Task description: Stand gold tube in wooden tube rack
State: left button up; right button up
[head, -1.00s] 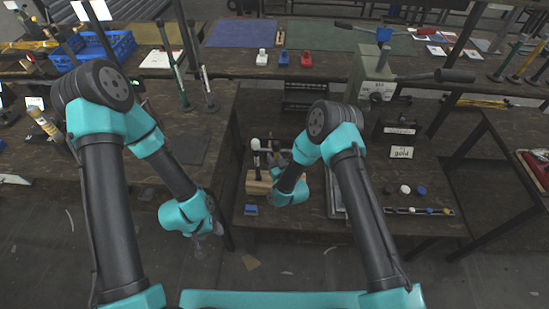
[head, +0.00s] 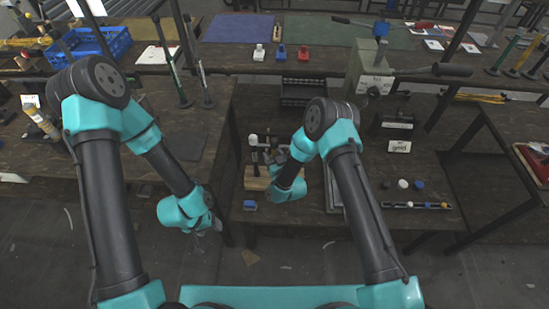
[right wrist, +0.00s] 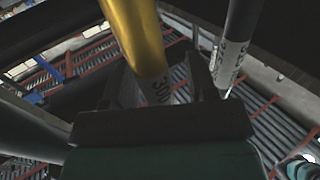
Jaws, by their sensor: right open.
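The gold tube (right wrist: 137,35) fills the upper middle of the right wrist view. Its end with a pale printed band lies between the fingers of my right gripper (right wrist: 165,88), which is open around it. In the head view my right gripper (head: 272,153) is small and partly hidden by my arm, beside the wooden tube rack (head: 257,184) on the low middle table. I cannot make out the gold tube in the head view there. A dark tube with a white printed label (right wrist: 235,50) is right of the gold one. My left gripper (head: 213,223) hangs low at the left; its fingers are unclear.
A small blue block (head: 250,205) sits in front of the rack. A card reading gold (head: 400,146) and a dark strip with coloured caps (head: 418,205) are to the right. A rivet press (head: 370,72) stands behind.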

jog(key=shift+s, duration=0.1)
jog(key=v, duration=1.7)
jog(key=shift+d, duration=0.2)
jog(key=s+d+f+m+g+h, duration=0.3)
jog(key=s+d+g, duration=0.1)
jog(key=d+g, duration=0.45)
jog(key=s+d+r+m+g, duration=0.1)
jog(key=s+d+m+g, duration=0.1)
jog(key=s, duration=0.3)
jog(key=s+d+r+m+g+h, duration=0.1)
jog(key=s+d+m+g, duration=0.1)
jog(key=s+d+g, duration=0.3)
jog(key=shift+s+r, duration=0.2)
jog(key=shift+s, duration=0.65)
jog(key=shift+a, duration=0.1)
dwell(0.8)
